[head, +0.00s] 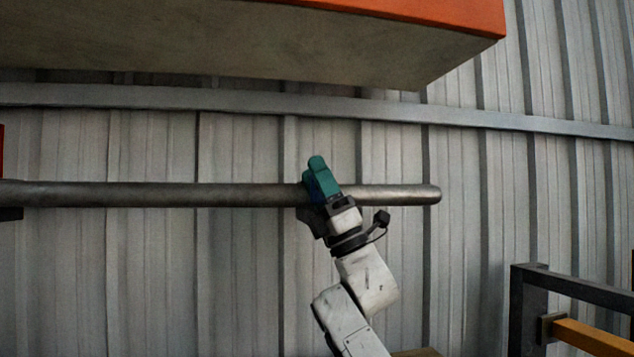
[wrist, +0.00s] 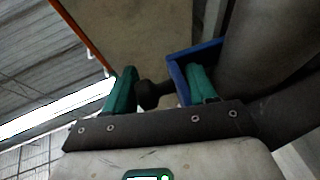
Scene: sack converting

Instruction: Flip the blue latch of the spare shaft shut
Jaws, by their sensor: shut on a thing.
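The spare shaft (head: 130,194) is a long grey metal bar lying level across the head view, with its free end at the right. The blue latch (head: 309,192) is mostly hidden behind my gripper (head: 318,168) there. In the wrist view the latch (wrist: 178,76) is a blue frame beside the shaft (wrist: 268,45). My gripper (wrist: 162,72) has teal fingers on both sides of a dark knob (wrist: 150,93) and the latch's near edge, and is shut on the latch. The right finger sits inside the blue frame. Whether the latch is fully closed cannot be told.
An orange-edged overhead block (head: 300,45) hangs above the shaft. A corrugated metal wall (head: 540,190) with a horizontal rail (head: 240,101) stands behind. A dark frame with a yellow bar (head: 590,336) is at lower right. The space below the shaft at left looks clear.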

